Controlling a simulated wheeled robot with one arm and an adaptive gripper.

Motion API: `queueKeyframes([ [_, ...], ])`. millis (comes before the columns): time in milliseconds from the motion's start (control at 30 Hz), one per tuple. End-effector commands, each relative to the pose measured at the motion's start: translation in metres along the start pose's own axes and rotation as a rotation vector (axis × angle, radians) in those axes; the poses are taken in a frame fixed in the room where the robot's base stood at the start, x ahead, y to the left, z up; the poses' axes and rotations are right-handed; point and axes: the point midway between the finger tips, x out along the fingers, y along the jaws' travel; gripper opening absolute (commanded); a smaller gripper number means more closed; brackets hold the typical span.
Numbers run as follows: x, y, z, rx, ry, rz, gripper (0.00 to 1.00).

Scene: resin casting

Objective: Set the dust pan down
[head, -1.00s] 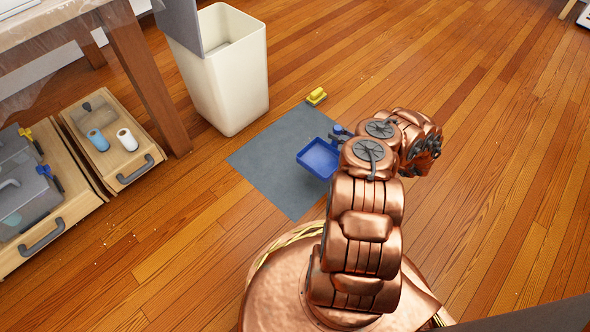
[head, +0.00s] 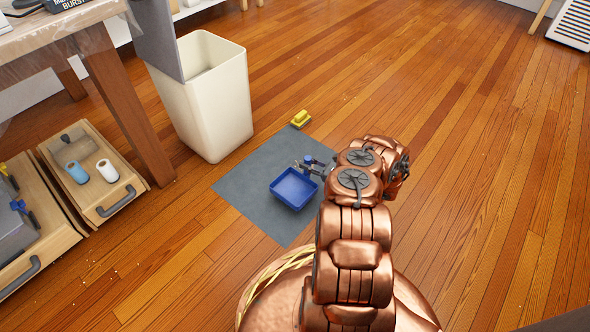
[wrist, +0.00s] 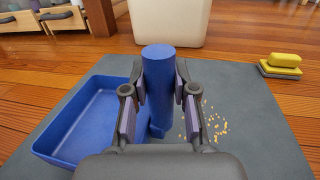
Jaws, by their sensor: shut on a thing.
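The blue dust pan (head: 293,187) is over the grey mat (head: 240,186) in the head view, its tray to the left of my gripper (head: 313,164). In the wrist view the pan's tray (wrist: 88,118) shows at left and its thick blue handle (wrist: 158,85) stands upright between the fingers. My gripper (wrist: 158,105) is shut on that handle. The pan looks low, at or just above the mat; I cannot tell whether it touches. The gripper body hides the near part of the pan.
Tan crumbs (wrist: 205,122) lie on the mat right of the handle. A yellow brush (head: 300,118) lies at the mat's far corner. A cream bin (head: 208,105) stands behind the mat. Open drawers (head: 95,170) are at left.

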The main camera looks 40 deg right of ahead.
Motion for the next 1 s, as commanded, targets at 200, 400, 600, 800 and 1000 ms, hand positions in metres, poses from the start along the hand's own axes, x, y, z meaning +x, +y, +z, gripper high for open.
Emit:
queueKeyframes([
  [200,0.034,0.001,-0.006,-0.002,0.002,0.001,0.00],
  [400,0.045,0.002,-0.005,-0.003,0.000,0.002,0.00],
  [600,0.053,0.002,-0.024,-0.001,0.001,0.000,0.00],
  [800,0.053,0.002,-0.043,0.000,0.001,-0.001,0.00],
  [1000,0.054,0.002,-0.041,-0.001,0.001,0.000,0.00],
])
